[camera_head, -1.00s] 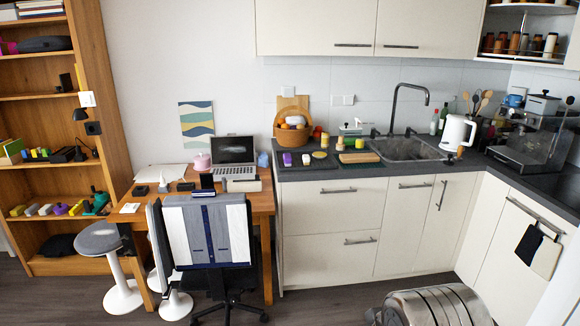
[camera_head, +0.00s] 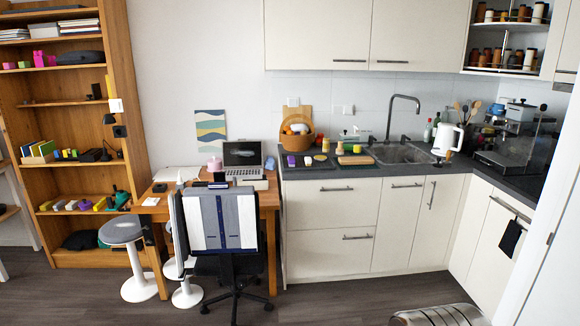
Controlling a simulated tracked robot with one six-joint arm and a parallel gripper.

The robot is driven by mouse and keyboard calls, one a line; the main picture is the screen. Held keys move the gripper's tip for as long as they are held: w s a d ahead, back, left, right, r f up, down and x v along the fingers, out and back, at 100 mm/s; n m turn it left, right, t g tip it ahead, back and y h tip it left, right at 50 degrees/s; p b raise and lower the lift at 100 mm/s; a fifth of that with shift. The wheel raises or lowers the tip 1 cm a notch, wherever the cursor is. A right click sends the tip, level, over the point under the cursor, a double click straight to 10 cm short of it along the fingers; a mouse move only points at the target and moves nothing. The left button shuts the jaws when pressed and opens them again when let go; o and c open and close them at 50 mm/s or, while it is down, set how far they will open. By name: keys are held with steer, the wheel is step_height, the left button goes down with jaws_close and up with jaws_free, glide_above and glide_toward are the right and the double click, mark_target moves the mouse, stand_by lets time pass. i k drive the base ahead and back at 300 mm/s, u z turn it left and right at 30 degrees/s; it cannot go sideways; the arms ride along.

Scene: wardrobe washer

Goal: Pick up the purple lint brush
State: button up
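Two small purple things are in view, and both are too small to tell for sure which is the lint brush. One purple item (camera_head: 291,160) stands on the dark counter at its left end, in front of the wicker basket. Another purple item (camera_head: 86,205) lies on a low shelf of the wooden bookcase, among several coloured things. My gripper is not in view.
A wooden desk (camera_head: 268,199) with a laptop (camera_head: 242,155), an office chair (camera_head: 220,225) and a round stool (camera_head: 120,232) stand between bookcase (camera_head: 135,100) and counter (camera_head: 345,172). A ribbed metallic object (camera_head: 440,316) shows at the bottom. The foreground floor (camera_head: 330,302) looks clear.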

mark_target(291, 161)
steer(key=z, duration=0.5)
steer(key=i, duration=2.95)
steer(key=u, duration=1.25)
steer(key=i, duration=0.9)
steer(key=u, duration=0.45)
